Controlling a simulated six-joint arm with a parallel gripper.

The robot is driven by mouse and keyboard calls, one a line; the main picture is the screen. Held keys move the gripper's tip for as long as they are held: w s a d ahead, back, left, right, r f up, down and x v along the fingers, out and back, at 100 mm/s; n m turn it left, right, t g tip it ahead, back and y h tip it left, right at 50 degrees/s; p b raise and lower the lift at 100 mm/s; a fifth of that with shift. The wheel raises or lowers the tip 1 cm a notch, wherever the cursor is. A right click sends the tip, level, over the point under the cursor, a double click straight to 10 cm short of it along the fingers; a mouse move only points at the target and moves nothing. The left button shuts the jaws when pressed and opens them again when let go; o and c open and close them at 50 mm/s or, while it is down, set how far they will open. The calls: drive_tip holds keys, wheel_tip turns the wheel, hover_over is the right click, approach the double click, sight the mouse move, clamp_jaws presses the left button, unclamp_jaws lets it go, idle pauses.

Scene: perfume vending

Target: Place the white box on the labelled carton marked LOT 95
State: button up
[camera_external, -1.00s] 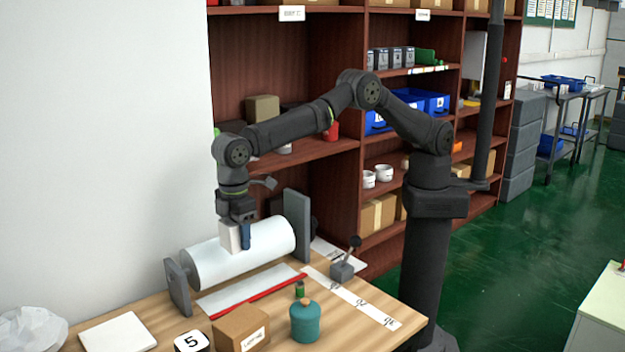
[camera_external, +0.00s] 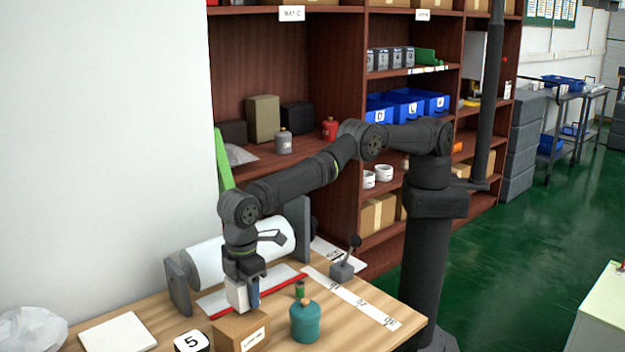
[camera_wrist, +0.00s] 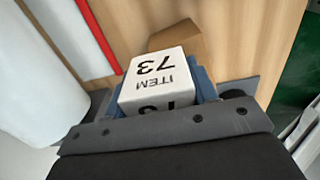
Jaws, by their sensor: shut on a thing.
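My gripper (camera_external: 245,292) is shut on the white box (camera_external: 236,295). In the wrist view the white box (camera_wrist: 158,80) reads "ITEM 73" and sits between the blue fingers (camera_wrist: 205,85). The labelled cardboard carton (camera_external: 232,329) stands on the table just below the held box. Its white label (camera_external: 253,339) is too small to read surely. In the wrist view the carton (camera_wrist: 185,42) is partly hidden behind the box. I cannot tell whether the box touches the carton top.
A white roll (camera_external: 205,262) and a red-edged strip (camera_external: 280,285) lie behind. A lever (camera_external: 343,268) stands at right.

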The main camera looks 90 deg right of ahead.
drive_tip(key=shift+f, duration=0.45)
drive_tip(key=shift+f, duration=0.15)
drive_tip(key=o, duration=1)
wheel_tip(320, 180, up, 8)
drive_tip(key=shift+f, duration=0.1)
